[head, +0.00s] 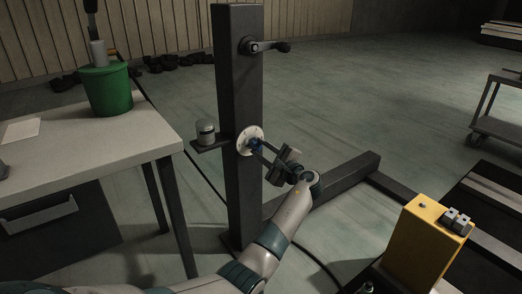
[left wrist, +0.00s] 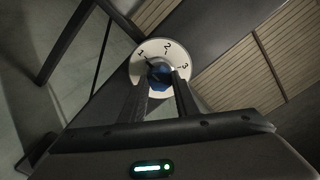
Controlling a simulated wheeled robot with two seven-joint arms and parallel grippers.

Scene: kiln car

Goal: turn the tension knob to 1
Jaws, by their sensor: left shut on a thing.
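The tension knob (head: 256,145) is a small blue knob on a round white dial (head: 244,139), fixed to a dark upright post. In the left wrist view the knob (left wrist: 159,77) sits at the middle of the dial (left wrist: 148,49), which bears the marks 1, 2 and 3. My left gripper (head: 261,147) is at the knob, and its two fingers (left wrist: 160,86) are shut on it from either side. A dark pointer on the knob seems to lie near the 1 mark, but the fingers hide part of the knob. My right gripper does not show.
A crank handle (head: 268,47) juts from the post (head: 239,95) above the dial. A small shelf with a grey-topped jar (head: 205,133) sticks out left of the dial. A table (head: 75,150) with a green bucket (head: 106,89) stands at left, a yellow box (head: 424,245) at lower right.

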